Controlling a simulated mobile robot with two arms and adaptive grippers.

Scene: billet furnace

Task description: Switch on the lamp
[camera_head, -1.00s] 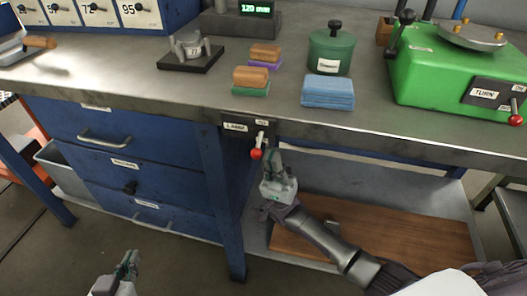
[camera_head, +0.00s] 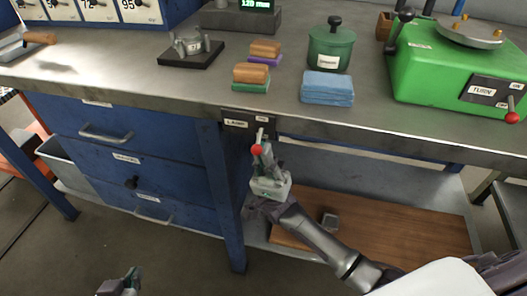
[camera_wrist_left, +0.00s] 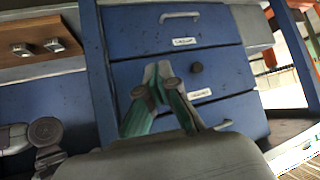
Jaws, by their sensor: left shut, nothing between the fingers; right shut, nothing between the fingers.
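The lamp switch is a small lever with a red ball tip (camera_head: 256,150), under a dark plate labelled LAMP (camera_head: 237,124) on the bench's front edge. My right gripper (camera_head: 263,152) is shut and empty, with its fingertips right at the red ball; I cannot tell whether they touch it. My left gripper (camera_head: 132,278) is low at the bottom edge of the head view, away from the switch. In the left wrist view it is shut and empty (camera_wrist_left: 158,72), in front of the blue drawers. No lamp is recognisable in view.
The workbench top (camera_head: 130,75) holds a green pot (camera_head: 330,48), blue cloths (camera_head: 327,88), brushes (camera_head: 251,77) and a green machine (camera_head: 430,75). Blue drawers (camera_head: 125,150) stand left of the switch. A bench leg (camera_head: 222,190) stands close by, and a wooden board (camera_head: 400,225) lies on the lower shelf.

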